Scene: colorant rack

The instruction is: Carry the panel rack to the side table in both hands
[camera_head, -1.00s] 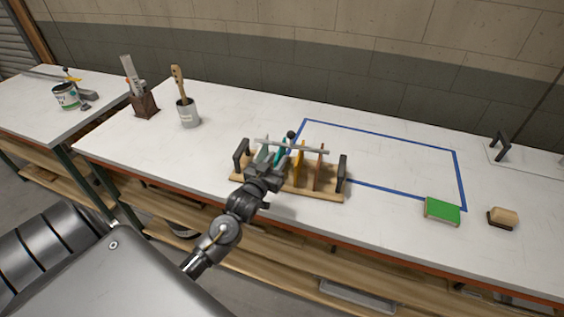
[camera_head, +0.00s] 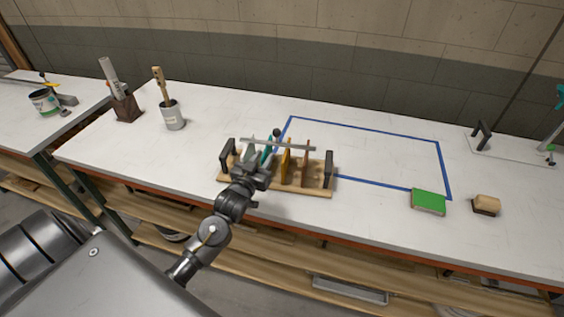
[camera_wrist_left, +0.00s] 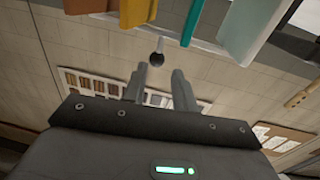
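The panel rack (camera_head: 308,190) stands on the white workbench, left of the blue outline. It has a wooden base and black end handles, left (camera_head: 228,156) and right (camera_head: 328,170). Grey, teal (camera_head: 267,151), yellow (camera_head: 286,160) and brown (camera_head: 306,163) panels stand upright in it under a grey bar (camera_head: 280,144). My left gripper (camera_head: 254,158) is at the rack's front left, over part of the panels; contact cannot be told. In the left wrist view its fingers (camera_wrist_left: 159,82) are apart with nothing between them. My right gripper is out of view. The side table (camera_head: 20,133) is at left.
A paint can (camera_head: 44,102) stands on the side table. A dark holder (camera_head: 126,107) and a brush cup (camera_head: 172,115) stand on the workbench's left. Floor shows between the tables.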

